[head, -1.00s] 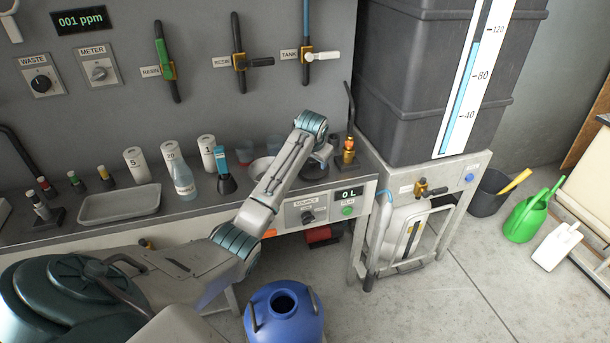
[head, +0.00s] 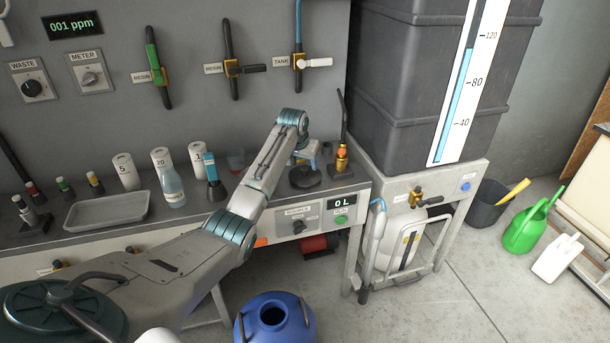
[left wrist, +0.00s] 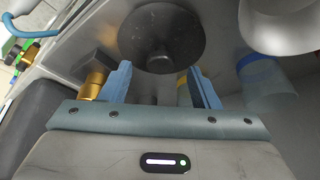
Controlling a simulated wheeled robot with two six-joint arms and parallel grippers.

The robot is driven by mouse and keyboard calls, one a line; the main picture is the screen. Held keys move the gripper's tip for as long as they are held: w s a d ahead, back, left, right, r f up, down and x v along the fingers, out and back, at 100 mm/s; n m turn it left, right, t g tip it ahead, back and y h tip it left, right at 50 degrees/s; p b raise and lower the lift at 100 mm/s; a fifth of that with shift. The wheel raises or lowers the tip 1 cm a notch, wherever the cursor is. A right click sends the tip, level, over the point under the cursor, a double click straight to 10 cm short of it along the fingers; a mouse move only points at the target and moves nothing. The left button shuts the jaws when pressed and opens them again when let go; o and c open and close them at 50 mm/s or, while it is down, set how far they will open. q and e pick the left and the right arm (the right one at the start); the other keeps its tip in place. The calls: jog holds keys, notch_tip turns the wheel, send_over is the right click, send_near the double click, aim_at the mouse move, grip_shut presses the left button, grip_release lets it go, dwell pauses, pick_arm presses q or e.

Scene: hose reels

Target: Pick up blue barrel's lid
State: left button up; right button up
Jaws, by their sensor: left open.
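The blue barrel (head: 272,335) stands on the floor at the bottom of the head view, its round mouth open and dark. A black round disc with a knob, which looks like its lid (head: 304,178), lies on the grey counter. My left gripper (head: 308,153) is just above the disc, with its blue fingers apart and nothing between them. In the left wrist view the lid (left wrist: 160,22) is ahead of the open fingers (left wrist: 158,70), with its knob roughly centred between them. Whether the fingers touch it I cannot tell. My right gripper is not in view.
A brass fitting (head: 342,158) with a black handle stands close right of the lid. Bottles (head: 173,188), white cylinders and a tray (head: 107,209) stand on the counter to the left. A large dark tank (head: 410,90) rises at the right.

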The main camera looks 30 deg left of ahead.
aim_at(305, 173)
pick_arm(q)
jog(key=shift+x, duration=1.4)
jog(key=c, duration=1.1)
jog(key=shift+r, duration=0.15)
